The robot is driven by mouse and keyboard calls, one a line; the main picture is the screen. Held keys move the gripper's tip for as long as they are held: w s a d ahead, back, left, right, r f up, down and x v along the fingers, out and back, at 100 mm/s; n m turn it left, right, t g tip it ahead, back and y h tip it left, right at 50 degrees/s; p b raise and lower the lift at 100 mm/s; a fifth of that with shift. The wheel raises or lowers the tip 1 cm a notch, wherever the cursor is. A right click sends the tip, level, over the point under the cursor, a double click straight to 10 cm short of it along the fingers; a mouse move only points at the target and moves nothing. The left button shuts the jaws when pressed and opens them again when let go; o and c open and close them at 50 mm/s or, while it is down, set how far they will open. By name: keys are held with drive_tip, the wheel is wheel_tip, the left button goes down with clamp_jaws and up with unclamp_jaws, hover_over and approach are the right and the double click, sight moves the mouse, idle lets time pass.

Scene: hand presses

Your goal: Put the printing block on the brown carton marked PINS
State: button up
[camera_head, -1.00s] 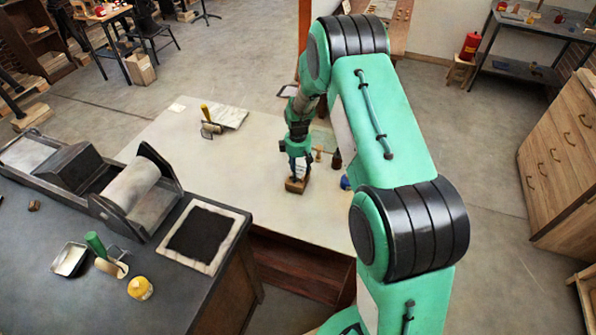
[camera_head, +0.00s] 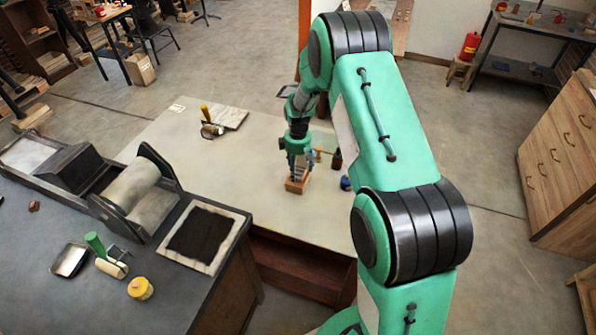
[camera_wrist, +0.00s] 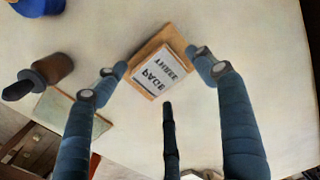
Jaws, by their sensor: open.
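The printing block (camera_head: 296,186) is a small brown wooden block lying on the pale table, right below my gripper (camera_head: 298,170). In the wrist view the printing block (camera_wrist: 160,72) shows a white top face with dark lettering that looks reversed, like PAGE THREE. My gripper (camera_wrist: 160,78) is open above it, with its blue fingers spread around the block and nothing held. Whether a finger touches it I cannot tell. No carton with readable PINS lettering shows; a brown box (camera_head: 140,69) stands on the floor at far left, its marking unreadable.
On the pale table (camera_head: 210,165), a small wooden-handled item (camera_head: 318,153), a dark bottle (camera_head: 337,159) and a blue object (camera_head: 345,183) stand close right of my gripper. A yellow-handled roller (camera_head: 208,122) lies farther left. The dark press bench (camera_head: 60,220) is at left.

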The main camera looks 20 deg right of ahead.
wheel_tip(320, 180, up, 10)
drive_tip(key=shift+r+p, duration=0.2)
drive_tip(key=shift+p, duration=0.15)
idle(0.5)
wheel_tip(320, 180, up, 15)
drive_tip(key=m+t, duration=0.1)
drive_tip(key=m, duration=0.1)
hover_over(298, 173)
drive_tip(key=s+a, duration=0.4)
drive_tip(key=s, duration=0.1)
drive_tip(key=s+a+r+m+t, duration=0.2)
drive_tip(key=s+a+r, duration=0.3)
drive_tip(key=s+r, duration=0.7)
drive_tip(key=s+a+r+m+t, duration=0.1)
drive_tip(key=s+r, duration=0.1)
drive_tip(key=s, duration=0.6)
drive_tip(key=s+a+r+m, duration=0.2)
drive_tip(key=s, duration=0.6)
drive_tip(key=s+a+r+m+t, duration=0.1)
drive_tip(key=s+a+r+m, duration=0.1)
drive_tip(key=s, duration=0.6)
drive_tip(key=shift+a+r+t, duration=0.2)
drive_tip(key=shift+r+t, duration=0.1)
drive_tip(key=shift+r, duration=0.25)
